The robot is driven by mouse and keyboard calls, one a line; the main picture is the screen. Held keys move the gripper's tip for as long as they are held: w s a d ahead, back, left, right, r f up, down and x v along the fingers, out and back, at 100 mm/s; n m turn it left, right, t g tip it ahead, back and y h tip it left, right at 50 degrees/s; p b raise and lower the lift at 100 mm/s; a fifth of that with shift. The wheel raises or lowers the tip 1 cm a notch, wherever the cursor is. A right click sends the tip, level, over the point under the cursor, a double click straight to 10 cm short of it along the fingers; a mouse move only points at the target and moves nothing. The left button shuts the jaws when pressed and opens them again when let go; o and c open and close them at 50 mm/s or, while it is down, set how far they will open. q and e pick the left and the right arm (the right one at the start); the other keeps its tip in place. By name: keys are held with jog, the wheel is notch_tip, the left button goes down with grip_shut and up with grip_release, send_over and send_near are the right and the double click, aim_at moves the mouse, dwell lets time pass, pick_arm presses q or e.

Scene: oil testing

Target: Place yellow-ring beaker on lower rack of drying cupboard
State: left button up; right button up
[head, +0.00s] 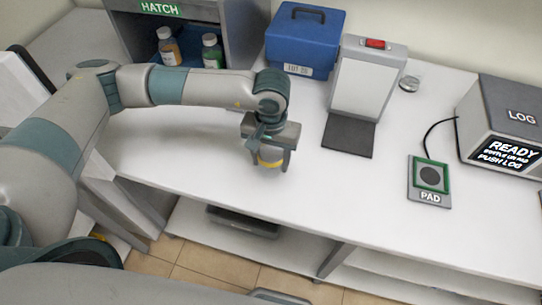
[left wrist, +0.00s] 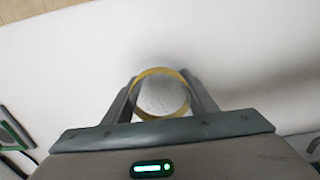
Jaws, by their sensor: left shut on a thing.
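The yellow-ring beaker (head: 269,163) is between the fingers of my left gripper (head: 270,170), over the white bench top. In the left wrist view I look down into the beaker (left wrist: 163,98); its yellow ring shows as a circle with a pale, clear inside. The two fingers of my left gripper (left wrist: 163,103) are shut on it from both sides. I cannot tell whether its base touches the bench. I cannot make out a drying cupboard or its lower rack in these views. My right gripper is not in view.
The grey hatch (head: 231,30) with two bottles and a blue box (head: 303,40) stand at the back. A white stand with a dark base (head: 348,136), a pad (head: 429,181) and a log box (head: 505,125) are to the right. The bench front is clear.

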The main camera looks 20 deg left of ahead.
pick_arm(q)
jog(key=shift+f, duration=0.35)
jog(key=shift+f, duration=0.15)
jog(key=o, duration=1.1)
